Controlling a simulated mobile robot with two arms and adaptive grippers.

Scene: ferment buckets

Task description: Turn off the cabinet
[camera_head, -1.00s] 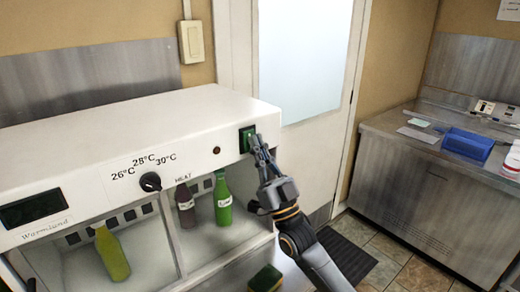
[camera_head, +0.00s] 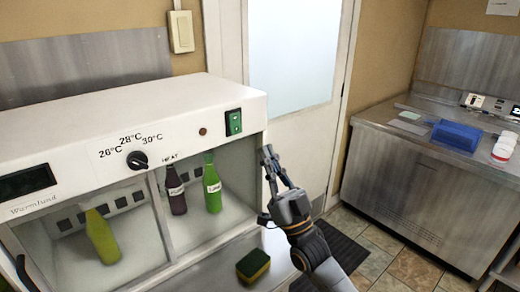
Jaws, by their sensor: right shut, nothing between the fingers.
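The white warming cabinet (camera_head: 80,122) fills the left of the view. Its front panel has a green rocker switch (camera_head: 233,122) at the right end, a small dark red lamp (camera_head: 203,131), a black knob (camera_head: 137,160) marked 26, 28 and 30°C, and a dark display (camera_head: 26,180). The display shows no readable digits. My right gripper (camera_head: 268,156) is shut and empty, just right of and below the switch, apart from it. The switch is fully visible. My left gripper is not in view.
Inside the cabinet stand a green bottle (camera_head: 212,188), a dark bottle (camera_head: 176,192) and a tilted yellow-green bottle (camera_head: 101,237). A sponge (camera_head: 253,265) lies below my right gripper. A steel counter (camera_head: 420,170) with a blue tray (camera_head: 456,135) stands at right.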

